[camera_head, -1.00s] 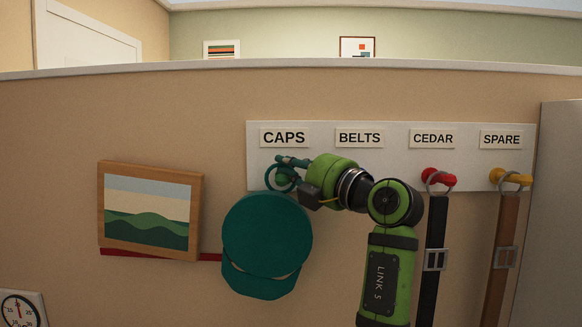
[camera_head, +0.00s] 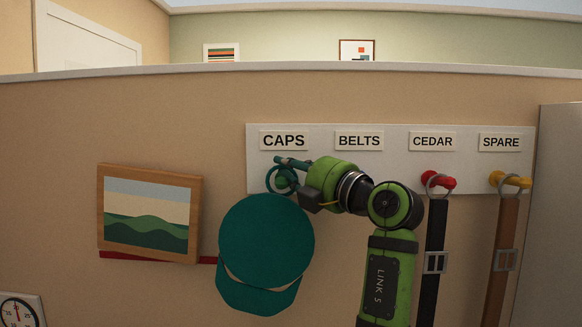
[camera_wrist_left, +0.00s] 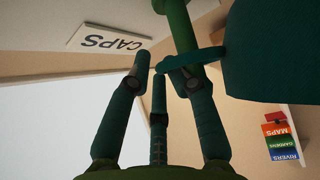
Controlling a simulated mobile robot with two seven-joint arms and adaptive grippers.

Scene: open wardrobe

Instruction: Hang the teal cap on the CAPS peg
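The teal cap (camera_head: 265,242) hangs below the CAPS label (camera_head: 284,141) in the head view. Its teal ring (camera_head: 270,187) appears to be around the green peg (camera_head: 283,182), whose end shows inside the ring. In the left wrist view the ring (camera_wrist_left: 208,59) is seen edge-on and crosses the peg (camera_wrist_left: 178,22); the cap (camera_wrist_left: 275,55) is at the upper right. My left gripper (camera_head: 285,168) is at the ring. In the left wrist view its fingertips (camera_wrist_left: 158,68) stand apart, with the ring's outer edge between them, so it looks open. My right gripper is out of view.
A black belt (camera_head: 434,262) hangs on the red CEDAR peg (camera_head: 440,182), and a brown belt (camera_head: 507,235) on the yellow SPARE peg (camera_head: 512,180). My arm covers the area under BELTS. A framed picture (camera_head: 150,212) is left of the cap.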

